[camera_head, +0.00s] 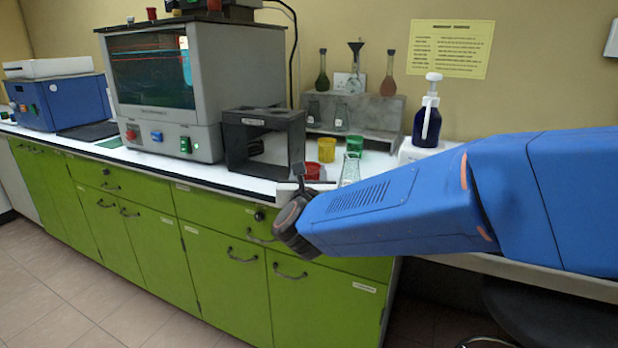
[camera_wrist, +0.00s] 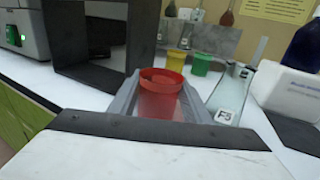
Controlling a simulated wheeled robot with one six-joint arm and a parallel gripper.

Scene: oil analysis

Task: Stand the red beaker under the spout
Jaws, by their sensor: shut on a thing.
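The red beaker (camera_wrist: 160,100) is upright between the two grey jaws of my gripper (camera_wrist: 158,108) in the wrist view, which is shut on it. In the head view the beaker (camera_head: 313,171) shows only partly, behind my gripper (camera_head: 308,184), near the counter's front edge. A black open-fronted stand (camera_head: 240,148) is just left of the beaker; it also shows in the wrist view (camera_wrist: 77,40). I cannot make out a spout clearly in either view. Whether the beaker touches the counter is hidden.
A yellow beaker (camera_head: 326,149), a green beaker (camera_head: 354,146) and a clear flask (camera_wrist: 231,88) stand behind and to the right. A grey shelf (camera_head: 385,118) holds flasks. A large grey machine (camera_head: 202,80) is left of the stand. A white box (camera_wrist: 290,88) is at right.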

